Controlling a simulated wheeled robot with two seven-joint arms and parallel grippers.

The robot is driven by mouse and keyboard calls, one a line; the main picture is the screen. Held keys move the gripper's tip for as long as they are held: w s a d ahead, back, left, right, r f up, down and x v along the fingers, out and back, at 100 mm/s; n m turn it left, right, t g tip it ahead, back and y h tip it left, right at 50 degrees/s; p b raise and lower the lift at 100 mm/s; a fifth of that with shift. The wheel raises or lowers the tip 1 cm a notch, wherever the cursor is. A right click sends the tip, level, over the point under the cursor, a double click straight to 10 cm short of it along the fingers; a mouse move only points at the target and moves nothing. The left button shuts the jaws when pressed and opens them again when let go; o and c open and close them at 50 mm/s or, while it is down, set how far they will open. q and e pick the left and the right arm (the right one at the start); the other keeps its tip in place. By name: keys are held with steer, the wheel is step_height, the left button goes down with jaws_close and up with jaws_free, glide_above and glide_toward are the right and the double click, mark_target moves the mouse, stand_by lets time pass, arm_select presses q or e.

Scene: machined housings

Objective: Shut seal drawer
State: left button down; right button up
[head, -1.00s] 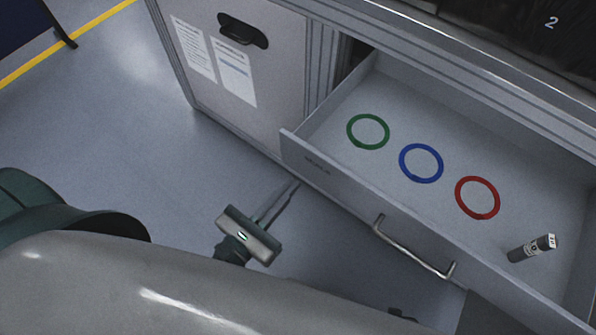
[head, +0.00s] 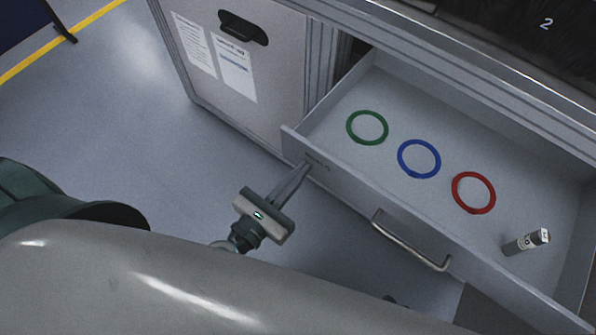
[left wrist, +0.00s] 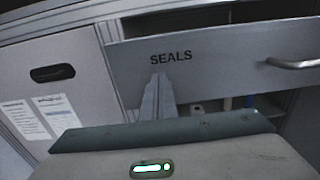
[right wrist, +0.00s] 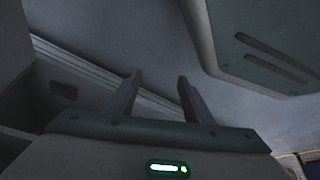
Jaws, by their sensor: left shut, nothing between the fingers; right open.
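The seal drawer (head: 350,196) is pulled well out of the bench in the head view. Its front reads SEALS in the left wrist view (left wrist: 222,66). A bar handle (head: 410,240) sits on its front. Inside lie a green ring (head: 367,111), a blue ring (head: 419,143) and a red ring (head: 473,175). My left gripper (head: 303,167) is shut and empty, its fingertips at the drawer front just below the label; whether they touch is unclear. My right gripper (right wrist: 160,82) is open and empty in the right wrist view; I cannot place it against the drawer.
A small dark cylinder with a white end (head: 526,242) lies in the drawer. A cabinet door with a dark recessed handle (head: 243,28) and posted sheets stands left of the drawer. The floor (head: 130,130) left of the cabinet is clear, with a yellow line farther off.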

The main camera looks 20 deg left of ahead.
arm_select(q)
steer(key=p+x, duration=0.4)
steer(key=x, duration=0.7)
steer(key=shift+w+r, duration=0.15)
steer(key=p, duration=0.2)
glide_toward(375, 94)
steer(key=r, duration=0.1)
steer(key=s+r, duration=0.1)
steer(key=r, duration=0.1)
steer(key=s+r, duration=0.1)
steer(key=r, duration=0.1)
steer(key=shift+a+r, duration=0.1)
steer(key=shift+a, duration=0.2)
steer(key=x, duration=0.6)
steer(key=shift+w+b, duration=0.1)
steer(key=shift+b, duration=0.2)
steer(key=x, duration=0.5)
steer(key=shift+b, duration=0.35)
steer(key=shift+w+d, duration=0.15)
steer(key=shift+w, duration=0.25)
steer(key=shift+r, duration=0.1)
steer(key=shift+w+r, duration=0.1)
arm_select(e)
steer(key=a+r+t, duration=0.1)
steer(key=a, duration=0.1)
steer(key=w+a+r+t+y, duration=0.1)
steer(key=a+r, duration=0.1)
steer(key=shift+w+r+t, duration=0.1)
steer(key=shift+t, duration=0.3)
